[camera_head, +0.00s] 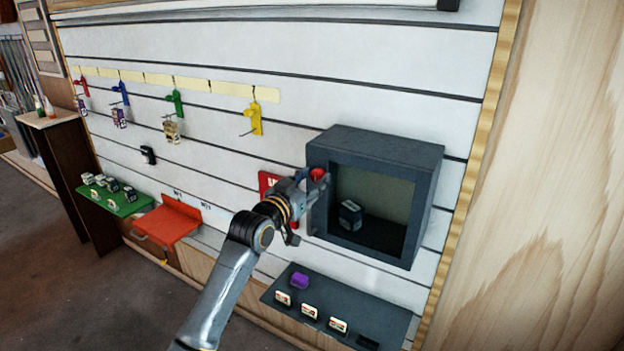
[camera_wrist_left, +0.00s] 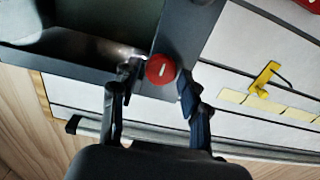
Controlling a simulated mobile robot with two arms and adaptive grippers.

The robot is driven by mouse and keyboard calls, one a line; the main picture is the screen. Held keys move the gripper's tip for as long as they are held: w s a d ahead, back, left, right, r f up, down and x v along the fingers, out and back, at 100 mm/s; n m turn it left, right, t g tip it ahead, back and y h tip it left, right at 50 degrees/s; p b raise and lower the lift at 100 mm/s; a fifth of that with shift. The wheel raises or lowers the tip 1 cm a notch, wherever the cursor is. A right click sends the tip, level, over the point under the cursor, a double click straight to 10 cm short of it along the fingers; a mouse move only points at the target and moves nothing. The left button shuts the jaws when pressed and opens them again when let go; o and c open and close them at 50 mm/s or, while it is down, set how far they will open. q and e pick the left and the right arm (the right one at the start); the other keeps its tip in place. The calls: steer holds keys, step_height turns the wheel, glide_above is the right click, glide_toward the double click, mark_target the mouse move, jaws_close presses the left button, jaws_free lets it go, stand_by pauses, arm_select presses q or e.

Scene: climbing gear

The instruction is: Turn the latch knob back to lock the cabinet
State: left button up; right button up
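The dark grey cabinet (camera_head: 427,205) hangs on the slatted wall, its front frame around a large window or opening. I cannot tell whether there is glass in it. The red round latch knob (camera_head: 317,174) sits at the frame's upper left. In the left wrist view the knob (camera_wrist_left: 160,69) shows a short white mark, roughly upright in the picture. My left gripper (camera_wrist_left: 160,84) has one finger on each side of the knob, with slim gaps showing. In the head view the left gripper (camera_head: 312,190) covers part of the cabinet's left edge. My right gripper is not in view.
A small dark box (camera_head: 350,214) is inside the cabinet. Below is a dark shelf (camera_head: 375,318) with a purple item (camera_head: 300,281) and several small boxes. A red sign (camera_head: 267,182) is behind my left gripper. Coloured hooks, such as the yellow one (camera_head: 256,119), line the wall.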

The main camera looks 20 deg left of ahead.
arm_select(q)
steer(key=c, duration=0.7)
steer(key=m+p, duration=0.1)
steer(key=m, duration=0.3)
steer(key=shift+r+m, duration=0.1)
steer(key=shift+m, duration=0.3)
steer(key=m+p, duration=0.1)
steer(key=m, duration=0.3)
steer(key=shift+d, duration=0.1)
steer(key=m+p, duration=0.1)
steer(key=m, duration=0.3)
steer(key=shift+m, duration=0.4)
steer(key=shift+f+m+p, duration=0.15)
steer(key=shift+m+p, duration=0.25)
steer(key=shift+m, duration=0.6)
steer(key=shift+f+m+p, duration=0.1)
steer(key=shift+m+p, duration=0.3)
steer(key=shift+m, duration=0.6)
steer(key=shift+d+m, duration=0.1)
steer(key=shift+m, duration=0.2)
